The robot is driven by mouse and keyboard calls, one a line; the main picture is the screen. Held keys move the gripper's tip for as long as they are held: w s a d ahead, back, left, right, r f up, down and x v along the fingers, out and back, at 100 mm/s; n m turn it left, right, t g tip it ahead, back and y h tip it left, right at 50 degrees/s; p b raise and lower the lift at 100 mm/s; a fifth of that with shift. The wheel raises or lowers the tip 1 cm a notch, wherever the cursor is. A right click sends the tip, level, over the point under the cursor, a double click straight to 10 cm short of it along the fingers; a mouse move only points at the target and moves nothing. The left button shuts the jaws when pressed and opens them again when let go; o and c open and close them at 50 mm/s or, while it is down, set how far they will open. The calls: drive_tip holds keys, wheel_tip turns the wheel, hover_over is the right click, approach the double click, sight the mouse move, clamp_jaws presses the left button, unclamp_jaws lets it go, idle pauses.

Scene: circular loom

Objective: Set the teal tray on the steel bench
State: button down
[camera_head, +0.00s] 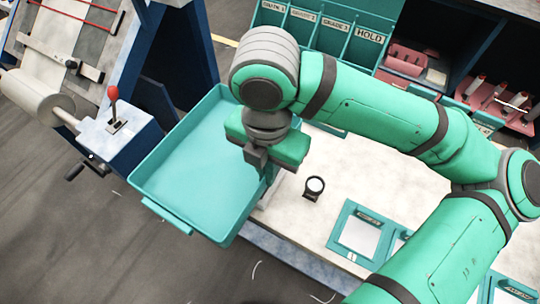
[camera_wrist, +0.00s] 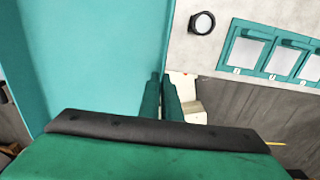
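The teal tray (camera_head: 190,170) is empty and shows at the left of the head view; it also fills the left of the wrist view (camera_wrist: 95,60). My gripper (camera_head: 266,172) is at the tray's right wall. In the wrist view its two fingers (camera_wrist: 161,82) stand either side of that wall, shut on it. The pale-topped steel bench (camera_head: 285,215) lies to the right. The tray overlaps the bench's left end in the picture, and much of it reaches out over the floor. I cannot tell whether it touches the bench.
A round black-rimmed lens (camera_head: 314,187) and teal framed plates (camera_head: 360,233) lie on the bench. Teal labelled bins (camera_head: 325,35) stand at the back. A lever box with a red knob (camera_head: 113,93) stands left of the tray.

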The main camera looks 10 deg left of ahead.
drive_tip(key=w, duration=0.2)
drive_tip(key=w+d+f, duration=0.1)
drive_tip(key=w+f, duration=0.1)
drive_tip(key=w, duration=0.1)
drive_tip(key=shift+w+d+f, duration=0.25)
drive_tip(key=shift+w, duration=0.05)
drive_tip(key=w+f, duration=0.1)
drive_tip(key=f, duration=0.1)
drive_tip(key=w+d+f, duration=0.1)
drive_tip(key=w+f, duration=0.1)
drive_tip(key=f, duration=0.1)
drive_tip(key=w+f, duration=0.2)
drive_tip(key=f, duration=0.1)
drive_tip(key=shift+w+d+f, duration=0.25)
drive_tip(key=shift+d, duration=0.05)
drive_tip(key=shift+f, duration=0.45)
drive_tip(key=c, duration=2.4)
unclamp_jaws()
drive_tip(key=shift+f, duration=0.1)
drive_tip(key=o, duration=0.4)
